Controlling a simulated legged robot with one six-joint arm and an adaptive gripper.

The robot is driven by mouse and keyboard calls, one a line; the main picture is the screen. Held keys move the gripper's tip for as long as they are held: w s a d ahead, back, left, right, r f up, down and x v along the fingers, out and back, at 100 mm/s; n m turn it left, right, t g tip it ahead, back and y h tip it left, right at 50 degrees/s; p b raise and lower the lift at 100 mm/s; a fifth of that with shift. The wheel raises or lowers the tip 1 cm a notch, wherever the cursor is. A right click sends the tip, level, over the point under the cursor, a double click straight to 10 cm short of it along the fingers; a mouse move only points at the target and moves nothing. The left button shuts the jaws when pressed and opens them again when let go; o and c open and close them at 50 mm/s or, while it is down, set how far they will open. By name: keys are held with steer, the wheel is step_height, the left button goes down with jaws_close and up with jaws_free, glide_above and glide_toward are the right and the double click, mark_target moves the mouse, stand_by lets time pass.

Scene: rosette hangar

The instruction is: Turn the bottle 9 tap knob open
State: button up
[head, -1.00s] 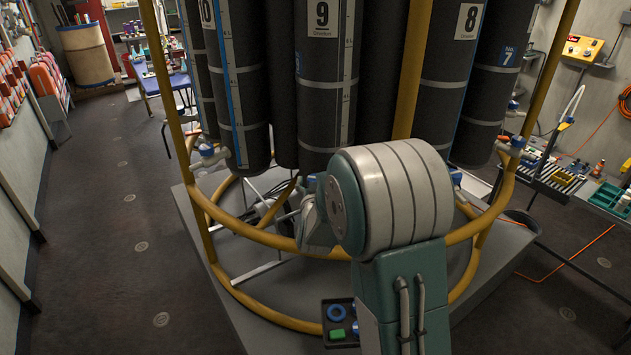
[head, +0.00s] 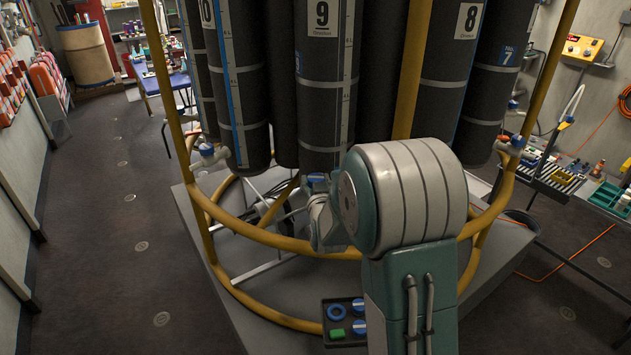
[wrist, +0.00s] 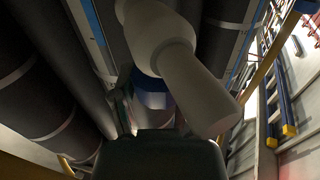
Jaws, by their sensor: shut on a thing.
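Bottle 9 (head: 318,75) is a dark cylinder with a white number label, hanging in the ring of bottles in the head view. In the wrist view, its pale tap body (wrist: 180,75) crosses the upper middle, with the blue tap knob (wrist: 150,85) below it. My gripper (wrist: 152,104) is at the knob from below and shut on it; the dark gripper body hides part of the knob and the fingertips are hard to make out. In the head view, a small blue patch shows under bottle 9 beside my wrist; my arm hides most of the tap.
A yellow tubular frame (head: 265,237) surrounds the bottles close to my arm. Bottle 8 (head: 462,60) hangs to the right and bottle 10 (head: 232,70) to the left. Another tap (head: 210,155) sticks out at left. The floor at left (head: 110,240) is clear.

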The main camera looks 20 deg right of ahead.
steer(key=n+y, duration=0.2)
steer(key=y, duration=0.2)
steer(key=n+y, duration=0.3)
steer(key=y, duration=0.1)
steer(key=shift+d, duration=0.1)
steer(key=shift+n+g+y, duration=0.8)
steer(key=shift+n+y, duration=1)
steer(key=shift+y, duration=0.8)
steer(key=shift+r, duration=0.1)
steer(key=o, duration=1.2)
steer(key=shift+w, duration=0.1)
steer(key=shift+c, duration=0.2)
steer(key=v, duration=1.2)
steer(key=shift+w, duration=0.1)
